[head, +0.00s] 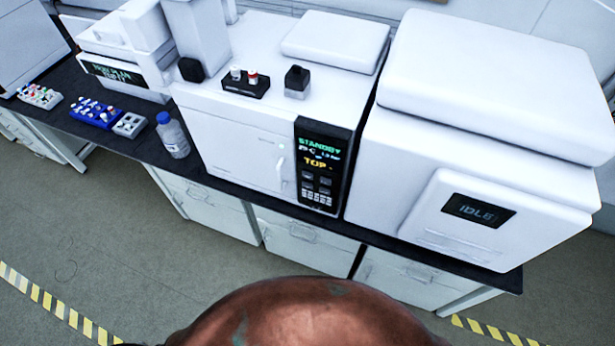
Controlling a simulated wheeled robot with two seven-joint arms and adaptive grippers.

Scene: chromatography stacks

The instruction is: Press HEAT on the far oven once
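A white oven-like instrument (235,140) stands in the middle of the bench, with a front door and handle. Its black control panel (322,165) shows green text "STANDBY", a small temperature and pressure line, and yellow "TOP". Several small keys (317,190) sit below the display; their labels are too small to read, so I cannot tell which is HEAT. I cannot tell whether this is the far oven. Neither of my grippers is in view.
A white unit (478,150) with an "IDLE" display stands at the right. A blue-capped bottle (172,136), a blue vial rack (95,112) and other small racks stand at the left on the dark bench (60,90). Drawers sit below; the floor in front looks clear.

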